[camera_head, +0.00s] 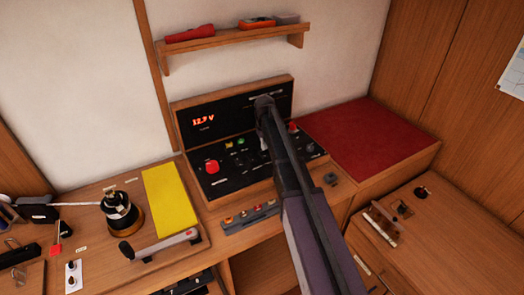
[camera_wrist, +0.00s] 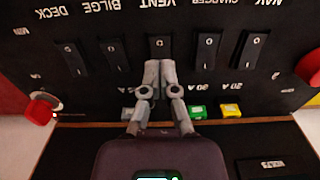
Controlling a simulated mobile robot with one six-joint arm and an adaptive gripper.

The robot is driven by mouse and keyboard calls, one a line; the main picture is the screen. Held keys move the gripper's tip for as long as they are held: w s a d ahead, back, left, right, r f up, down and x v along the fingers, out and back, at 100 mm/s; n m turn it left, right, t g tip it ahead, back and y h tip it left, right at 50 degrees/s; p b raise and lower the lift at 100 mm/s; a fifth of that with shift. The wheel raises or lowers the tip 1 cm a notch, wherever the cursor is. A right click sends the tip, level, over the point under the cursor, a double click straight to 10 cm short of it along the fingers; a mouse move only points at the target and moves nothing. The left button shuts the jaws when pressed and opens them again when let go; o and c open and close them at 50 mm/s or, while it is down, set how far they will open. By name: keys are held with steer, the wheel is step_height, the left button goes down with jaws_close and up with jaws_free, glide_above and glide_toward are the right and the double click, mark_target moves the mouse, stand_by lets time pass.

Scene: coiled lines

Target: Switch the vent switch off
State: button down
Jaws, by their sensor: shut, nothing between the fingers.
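The vent switch (camera_wrist: 160,48) is a black rocker under the upside-down label VENT, in the middle of a row of similar rockers in the wrist view. A pale round mark shows on its upper part; I cannot tell its position surely. My gripper (camera_wrist: 160,64) is shut and empty, its fingertips at the lower end of this rocker in the picture; whether they touch it is unclear. In the head view my gripper (camera_head: 264,103) is at the black panel (camera_head: 190,122), and my arm hides the vent switch there.
Neighbouring rockers, BILGE (camera_wrist: 117,54) and CHARGER (camera_wrist: 207,52), stand close on both sides. A red knob (camera_head: 212,166) stands on the console. A shelf (camera_head: 230,42) hangs above; a red mat (camera_head: 365,135) lies right.

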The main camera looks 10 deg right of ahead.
mark_target(264, 155)
steer(key=shift+r+p, duration=1.55)
steer(key=shift+r, duration=0.15)
steer(key=s+m, duration=0.3)
steer(key=s, duration=2.6)
steer(key=shift+m, duration=0.3)
steer(key=shift+s+a, duration=0.1)
steer(key=shift+a, duration=0.1)
